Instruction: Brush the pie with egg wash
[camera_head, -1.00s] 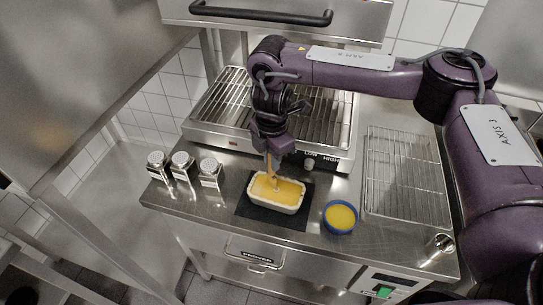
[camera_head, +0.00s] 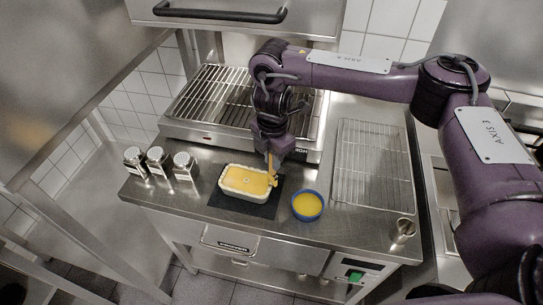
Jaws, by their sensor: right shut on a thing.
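The pie (camera_head: 246,181) is a pale rectangular crust with a glossy yellow top, lying on a dark mat (camera_head: 262,208) on the steel counter. My right gripper (camera_head: 271,154) is shut on a wooden-coloured brush (camera_head: 271,170) that points down. The brush's lower end is at the right end of the pie; I cannot tell whether it touches the top. A blue bowl (camera_head: 307,217) of yellow egg wash (camera_head: 307,205) stands right of the pie, apart from the brush. My left gripper is not in view.
Several metal shakers (camera_head: 157,163) stand left of the pie. A grill (camera_head: 238,104) with a slatted top is behind it. A wire rack (camera_head: 372,176) lies to the right, with a small metal cup (camera_head: 403,230) near the front right corner of the counter (camera_head: 340,241).

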